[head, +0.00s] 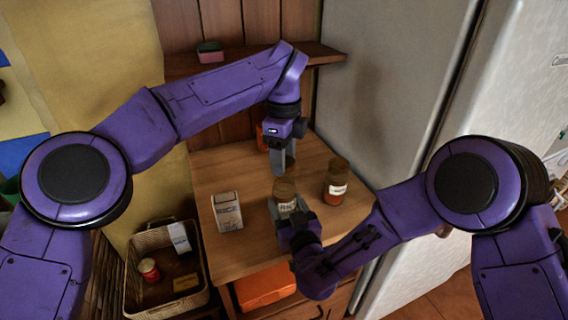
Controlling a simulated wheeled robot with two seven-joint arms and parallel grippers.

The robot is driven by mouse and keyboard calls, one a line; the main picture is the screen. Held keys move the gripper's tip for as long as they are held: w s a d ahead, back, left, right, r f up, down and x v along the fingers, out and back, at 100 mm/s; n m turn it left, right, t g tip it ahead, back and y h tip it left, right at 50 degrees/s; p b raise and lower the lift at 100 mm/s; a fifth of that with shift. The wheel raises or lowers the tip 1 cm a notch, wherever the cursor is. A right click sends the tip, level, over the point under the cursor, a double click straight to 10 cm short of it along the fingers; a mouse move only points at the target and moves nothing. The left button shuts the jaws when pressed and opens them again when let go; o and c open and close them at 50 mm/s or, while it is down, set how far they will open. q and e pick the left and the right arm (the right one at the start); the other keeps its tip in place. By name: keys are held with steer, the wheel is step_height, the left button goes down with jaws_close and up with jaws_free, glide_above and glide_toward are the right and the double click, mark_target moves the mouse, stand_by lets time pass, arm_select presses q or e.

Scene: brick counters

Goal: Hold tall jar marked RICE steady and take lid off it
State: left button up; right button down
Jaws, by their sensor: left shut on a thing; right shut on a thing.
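The tall jar marked RICE (287,206) stands upright on the wooden counter, its label facing me and partly covered. Its brown lid (285,187) shows at the top of the jar; I cannot tell whether there is any gap under it. My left gripper (284,172) points down from above, its grey fingers shut on the lid. My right gripper (287,216) comes from the front right and is shut on the jar's body, hiding its lower part.
A jar with dark red contents (337,183) stands to the right. An orange object (262,137) is behind my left gripper. A wicker basket (137,293) is at lower left, a shelf (322,54) above, a fridge (395,75) at right.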

steer(key=shift+c, duration=0.8)
jaws_free()
steer(key=shift+s, duration=0.1)
